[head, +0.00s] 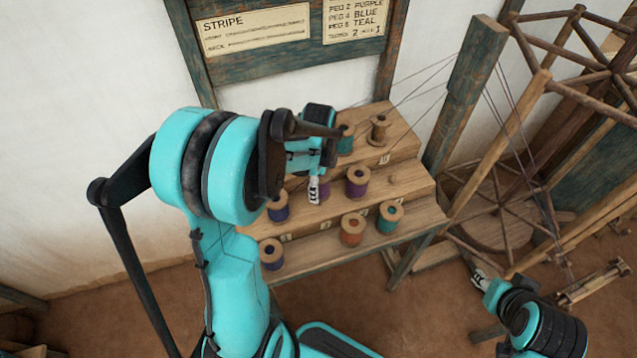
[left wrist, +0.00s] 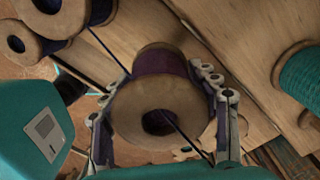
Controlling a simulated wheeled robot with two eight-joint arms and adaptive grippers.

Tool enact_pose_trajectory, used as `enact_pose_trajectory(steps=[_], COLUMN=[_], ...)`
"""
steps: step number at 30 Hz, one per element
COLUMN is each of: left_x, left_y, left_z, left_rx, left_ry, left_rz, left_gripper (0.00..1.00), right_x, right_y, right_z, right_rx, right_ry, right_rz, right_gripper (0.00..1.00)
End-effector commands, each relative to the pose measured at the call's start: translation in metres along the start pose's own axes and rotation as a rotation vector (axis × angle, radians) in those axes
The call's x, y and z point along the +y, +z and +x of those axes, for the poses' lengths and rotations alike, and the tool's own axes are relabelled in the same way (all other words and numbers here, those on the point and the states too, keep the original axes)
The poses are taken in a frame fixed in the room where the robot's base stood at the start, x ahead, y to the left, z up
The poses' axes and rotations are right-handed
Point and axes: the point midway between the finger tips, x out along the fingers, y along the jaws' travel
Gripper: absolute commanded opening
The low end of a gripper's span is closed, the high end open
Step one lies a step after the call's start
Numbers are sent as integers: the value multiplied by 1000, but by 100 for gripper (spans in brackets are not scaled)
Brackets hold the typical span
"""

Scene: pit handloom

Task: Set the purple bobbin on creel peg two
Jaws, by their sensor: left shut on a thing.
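My left gripper (head: 314,190) is over the stepped wooden creel (head: 405,178). In the left wrist view its two fingers (left wrist: 162,110) are closed on the sides of a purple bobbin (left wrist: 160,62) with pale wooden flanges. In the head view this purple bobbin (head: 324,188) is partly hidden by the gripper. Another purple bobbin (head: 357,182) stands just right of it on the middle step. A bare peg (head: 392,180) shows farther right on that step. I cannot tell which peg is two. My right gripper (head: 479,279) is low at the right, away from the creel; its opening is unclear.
A dark blue bobbin (head: 278,209), a blue one (head: 271,254), an orange one (head: 352,230) and teal ones (head: 389,217) (head: 346,140) stand close around, with a bare wooden spool (head: 380,129) at the back. Threads run to a wooden post (head: 474,85) at right.

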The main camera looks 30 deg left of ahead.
Motion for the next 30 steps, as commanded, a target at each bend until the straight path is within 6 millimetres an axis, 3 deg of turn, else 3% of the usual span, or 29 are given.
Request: enact_pose_trajectory(steps=[18, 30], left_x=[0, 0], left_y=[0, 0], left_z=[47, 51], left_rx=[0, 0], left_ry=[0, 0], left_rz=[0, 0], left_gripper=[29, 29], right_x=[0, 0], right_y=[23, 25], right_z=[32, 35], right_rx=[0, 0], right_ry=[0, 0], right_rz=[0, 0], right_gripper=[40, 40])
